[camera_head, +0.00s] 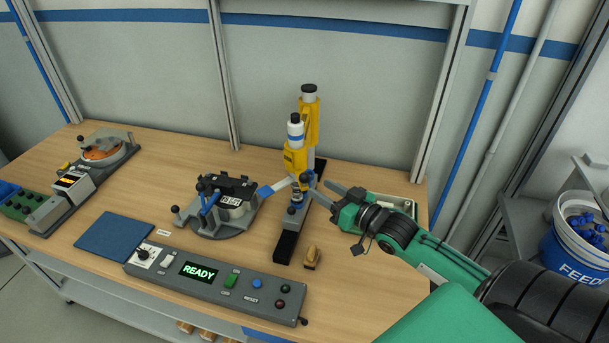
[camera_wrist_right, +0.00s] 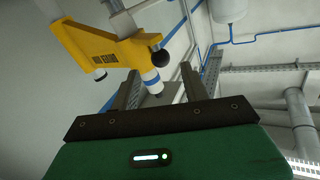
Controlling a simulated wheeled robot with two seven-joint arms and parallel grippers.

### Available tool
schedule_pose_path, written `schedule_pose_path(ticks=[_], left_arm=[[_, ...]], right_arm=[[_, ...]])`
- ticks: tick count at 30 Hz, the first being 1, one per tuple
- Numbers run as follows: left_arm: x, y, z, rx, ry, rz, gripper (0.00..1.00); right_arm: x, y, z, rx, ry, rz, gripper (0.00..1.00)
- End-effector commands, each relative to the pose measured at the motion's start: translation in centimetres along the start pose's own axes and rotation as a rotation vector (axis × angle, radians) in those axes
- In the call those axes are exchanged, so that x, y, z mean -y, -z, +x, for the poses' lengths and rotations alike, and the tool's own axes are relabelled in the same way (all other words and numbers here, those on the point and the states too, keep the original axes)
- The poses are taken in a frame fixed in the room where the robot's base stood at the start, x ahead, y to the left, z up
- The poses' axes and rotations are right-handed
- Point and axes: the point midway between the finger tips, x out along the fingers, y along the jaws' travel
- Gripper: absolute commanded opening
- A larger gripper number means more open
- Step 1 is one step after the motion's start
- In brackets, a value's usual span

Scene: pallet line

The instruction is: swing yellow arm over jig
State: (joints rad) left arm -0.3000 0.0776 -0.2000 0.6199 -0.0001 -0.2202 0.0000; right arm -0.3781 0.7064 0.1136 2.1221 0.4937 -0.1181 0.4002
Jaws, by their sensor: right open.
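The yellow arm (camera_head: 297,158) is mounted on an upright yellow column to the right of the jig. It carries a white and blue cylinder and a dark ball knob (camera_head: 307,177). The jig (camera_head: 205,224) is a grey base with dark clamps around a part with a printed label. The yellow arm's head is beside the jig, not above it. My right gripper (camera_head: 319,187) is open, its fingertips close to the knob. In the right wrist view, the yellow arm (camera_wrist_right: 105,50) and knob (camera_wrist_right: 158,57) show beyond my spread fingers; contact cannot be told. My left gripper is out of view.
A control box (camera_head: 215,284) reading READY lies along the front of the wooden table (camera_head: 365,290). A blue mat (camera_head: 114,237) lies left of the jig. A wooden-handled piece (camera_head: 312,258) and a pale tray (camera_head: 400,203) are near my right arm.

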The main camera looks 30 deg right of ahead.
Motion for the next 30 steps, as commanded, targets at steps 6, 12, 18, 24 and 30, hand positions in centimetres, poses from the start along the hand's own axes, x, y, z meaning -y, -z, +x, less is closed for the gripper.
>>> schedule_pose_path(ticks=[6, 12, 18, 24, 30], left_arm=[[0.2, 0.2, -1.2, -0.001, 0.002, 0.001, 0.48], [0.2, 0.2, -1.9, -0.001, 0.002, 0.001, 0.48], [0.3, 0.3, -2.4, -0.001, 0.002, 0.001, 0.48], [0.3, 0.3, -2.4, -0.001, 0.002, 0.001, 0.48], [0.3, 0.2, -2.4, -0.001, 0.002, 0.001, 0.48]], right_arm=[[0.0, 0.3, 2.8, -0.001, 0.000, 0.001, 0.46], [0.1, 0.3, 5.2, -0.001, 0.000, 0.000, 0.46], [0.0, 0.1, 6.6, 0.000, 0.000, -0.001, 0.46], [0.1, 0.0, 7.0, 0.002, 0.001, -0.001, 0.46], [0.1, 0.0, 7.0, 0.001, 0.001, -0.001, 0.44]])
